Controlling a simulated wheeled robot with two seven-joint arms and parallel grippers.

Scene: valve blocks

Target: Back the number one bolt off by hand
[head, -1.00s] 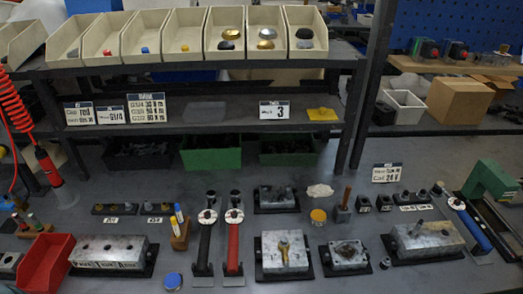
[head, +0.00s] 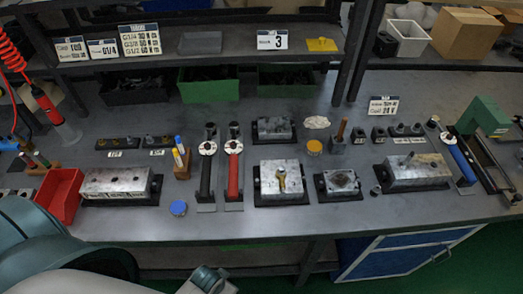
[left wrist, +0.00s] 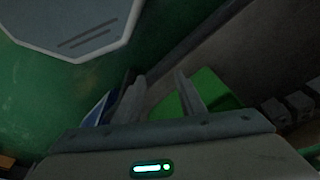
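Several metal valve blocks stand on the grey bench in the head view. The right block (head: 418,170) has a short grey bolt (head: 411,157) standing up from its top. I cannot read which bolt is number one. My left gripper (left wrist: 160,92) shows in the left wrist view with its two fingers apart and nothing between them. It is away from the blocks. My right gripper is in neither view.
A red bin (head: 62,195) stands at the bench's left. A blue cabinet (head: 395,255) is below the bench.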

